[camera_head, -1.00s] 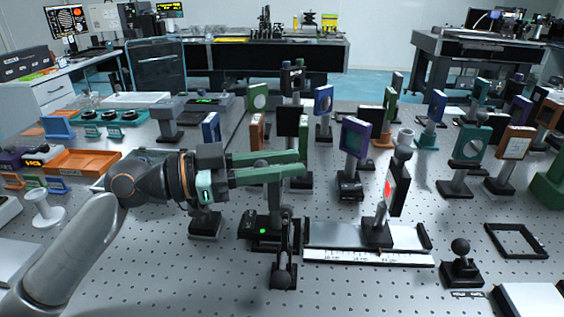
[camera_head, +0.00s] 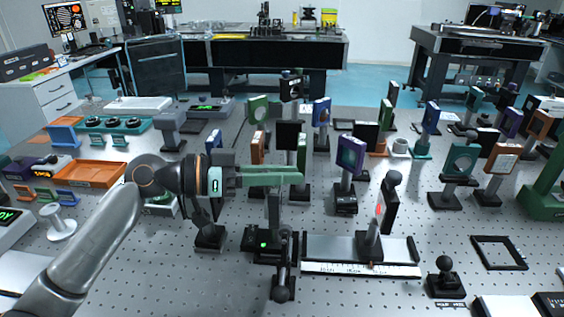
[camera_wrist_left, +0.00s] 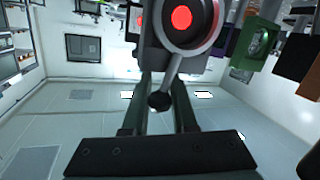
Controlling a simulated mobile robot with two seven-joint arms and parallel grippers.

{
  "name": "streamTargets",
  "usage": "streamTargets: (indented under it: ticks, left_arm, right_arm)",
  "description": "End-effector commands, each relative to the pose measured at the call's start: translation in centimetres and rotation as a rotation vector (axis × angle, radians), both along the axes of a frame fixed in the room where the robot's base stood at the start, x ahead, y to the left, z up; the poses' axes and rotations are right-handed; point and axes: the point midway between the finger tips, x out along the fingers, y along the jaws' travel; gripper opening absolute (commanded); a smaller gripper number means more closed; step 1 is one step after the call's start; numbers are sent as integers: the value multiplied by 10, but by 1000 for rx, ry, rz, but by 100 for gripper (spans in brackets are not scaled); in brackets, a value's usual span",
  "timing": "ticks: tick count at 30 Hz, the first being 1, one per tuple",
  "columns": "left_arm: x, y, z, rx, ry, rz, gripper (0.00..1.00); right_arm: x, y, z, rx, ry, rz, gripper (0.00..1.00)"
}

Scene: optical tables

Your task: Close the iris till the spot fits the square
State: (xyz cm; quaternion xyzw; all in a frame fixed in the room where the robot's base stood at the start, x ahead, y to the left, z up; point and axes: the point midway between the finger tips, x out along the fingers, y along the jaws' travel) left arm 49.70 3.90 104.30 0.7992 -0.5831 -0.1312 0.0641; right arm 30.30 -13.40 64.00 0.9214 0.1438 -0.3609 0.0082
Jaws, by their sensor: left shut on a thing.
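My left gripper (camera_head: 297,178) reaches in from the left with its green fingers level, above the black base with a green light (camera_head: 263,245). In the left wrist view, a dark ball-tipped lever (camera_wrist_left: 159,101) sits between the two fingers, and the gripper is shut on it. Above it, the iris (camera_wrist_left: 202,42) is a grey-rimmed dark ring with a bright red disc (camera_wrist_left: 181,17) in its middle. In the head view, the iris cannot be told apart clearly near the fingers. The upright screen (camera_head: 391,207) shows a pale red spot (camera_head: 380,209), seen nearly edge-on; its square cannot be made out. My right gripper is not in view.
A white ruled rail (camera_head: 360,269) lies under the screen. A dark ball-ended part (camera_head: 282,293) is in front. Several mounted optics, such as a purple one (camera_head: 351,155), stand behind.

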Motion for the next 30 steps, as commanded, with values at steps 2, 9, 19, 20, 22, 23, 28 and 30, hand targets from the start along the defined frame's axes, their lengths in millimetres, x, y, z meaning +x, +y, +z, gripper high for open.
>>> streamTargets:
  ticks: [2,9,19,20,22,23,28,30]
  left_arm:
    - [3,0,4,-2,36,1,0]
    - [4,0,0,-1,61,-1,0]
    - [4,0,0,-2,59,-1,46]
    - [4,0,0,-2,59,-1,49]
    - [4,0,0,-1,59,0,57]
    - [4,0,0,-1,59,0,57]
    - [4,0,0,-1,59,0,57]
    - [4,1,0,-1,59,0,57]
  right_arm:
    - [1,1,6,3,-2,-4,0]
    - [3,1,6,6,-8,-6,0]
    - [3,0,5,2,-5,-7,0]
    - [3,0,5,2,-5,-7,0]
    - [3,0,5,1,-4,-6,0]
    - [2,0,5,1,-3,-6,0]
    - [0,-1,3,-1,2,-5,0]
    - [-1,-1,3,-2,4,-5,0]
